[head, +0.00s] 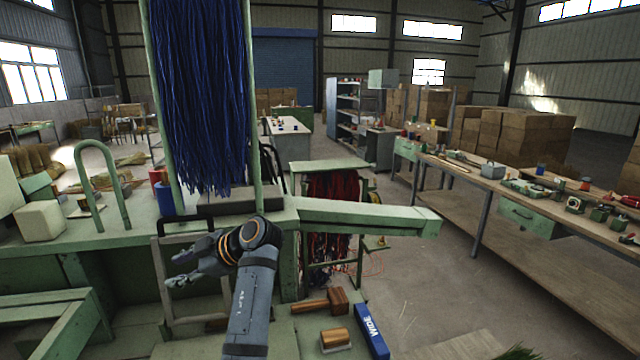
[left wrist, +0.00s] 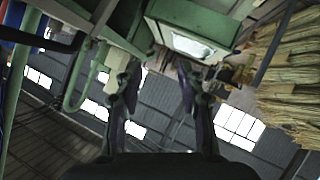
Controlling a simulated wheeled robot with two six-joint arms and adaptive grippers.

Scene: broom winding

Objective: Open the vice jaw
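The green winding bench (head: 110,238) carries a tall green frame hung with long blue strands (head: 205,100). A dark block (head: 240,205) lies at the bench edge below the strands. A black handle (head: 183,222) tops a grey metal frame at the bench front. I cannot tell for sure which part is the vice jaw. My left gripper (head: 176,270) is in front of this grey frame, fingers pointing left. In the left wrist view its two fingers (left wrist: 159,80) stand apart with nothing between them. A green box-like part (left wrist: 195,15) shows beyond them. My right gripper is in neither view.
A green beam (head: 365,215) juts right from the bench. A green hoop (head: 103,175) stands on the left. A wooden mallet (head: 325,302) and a blue box (head: 371,332) lie low at front. The floor (head: 440,280) right of them is mostly clear.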

